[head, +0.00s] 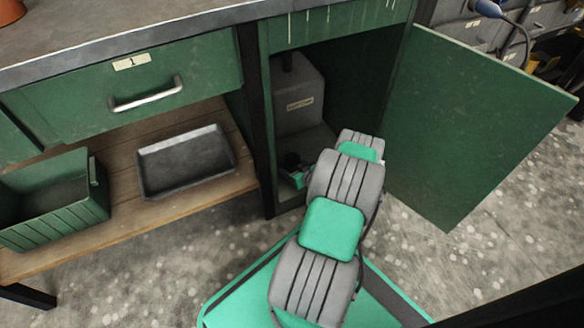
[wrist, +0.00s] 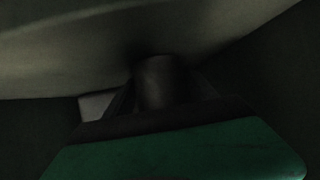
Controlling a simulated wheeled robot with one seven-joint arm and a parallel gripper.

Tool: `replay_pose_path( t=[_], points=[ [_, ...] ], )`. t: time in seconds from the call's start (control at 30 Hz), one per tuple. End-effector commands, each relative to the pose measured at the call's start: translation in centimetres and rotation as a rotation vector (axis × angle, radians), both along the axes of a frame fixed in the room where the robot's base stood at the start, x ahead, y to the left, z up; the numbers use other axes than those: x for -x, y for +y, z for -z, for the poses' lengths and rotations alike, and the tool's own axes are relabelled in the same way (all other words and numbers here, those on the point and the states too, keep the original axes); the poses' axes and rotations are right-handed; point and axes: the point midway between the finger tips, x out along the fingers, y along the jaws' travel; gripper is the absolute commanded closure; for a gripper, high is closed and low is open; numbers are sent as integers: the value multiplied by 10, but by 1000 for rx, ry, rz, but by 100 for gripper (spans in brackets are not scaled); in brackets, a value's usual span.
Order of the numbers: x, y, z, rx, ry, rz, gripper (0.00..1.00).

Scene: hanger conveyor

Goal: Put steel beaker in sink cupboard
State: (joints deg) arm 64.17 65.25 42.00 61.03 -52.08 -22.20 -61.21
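The sink cupboard (head: 345,75) stands open under the worktop, with its green door (head: 475,125) swung out to the right. My arm reaches into its lower part. My gripper (head: 292,165) is inside the opening, low down and small in the head view, partly hidden by my arm. In the dark wrist view a dark round-sided thing, which looks like the steel beaker (wrist: 158,82), is between the fingers of my gripper (wrist: 165,95). The fingers appear shut on it. Whether it touches the cupboard floor cannot be told.
A grey box with a label (head: 299,95) stands at the back left inside the cupboard. Left of the cupboard, a wooden shelf (head: 125,225) holds a black tray (head: 185,160) and a green crate (head: 55,215) beneath a shut drawer (head: 150,85).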

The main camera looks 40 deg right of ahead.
Motion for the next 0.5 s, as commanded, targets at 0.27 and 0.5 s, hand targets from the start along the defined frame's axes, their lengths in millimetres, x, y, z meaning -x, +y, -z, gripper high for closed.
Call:
replay_pose_path(
  t=[0.27, 0.5],
  points=[
    [0, 1, 0, 0, 0, -1, 20],
    [5, 1, -7, -1, 1, 0, 20]
  ],
)
